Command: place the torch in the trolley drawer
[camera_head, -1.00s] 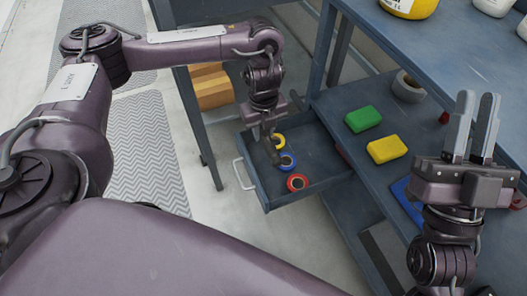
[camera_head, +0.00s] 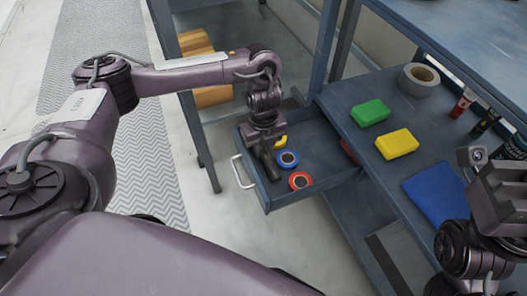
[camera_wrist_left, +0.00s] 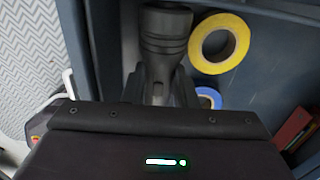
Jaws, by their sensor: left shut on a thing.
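The trolley drawer (camera_head: 318,150) is pulled out, with its handle on the left. My left gripper (camera_head: 269,162) is over the drawer's front part, pointing down and low between its walls. It is shut on the torch, which the head view mostly hides behind the gripper. In the left wrist view the dark grey torch (camera_wrist_left: 165,32) sticks out past the fingers, wide ribbed head away from me, above the drawer floor. I cannot tell whether it touches the floor. My right gripper (camera_head: 500,190) is at the right edge, and its fingers do not show clearly.
Yellow (camera_wrist_left: 219,42), blue (camera_head: 287,159) and red (camera_head: 299,181) tape rolls lie in the drawer beside the left gripper.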

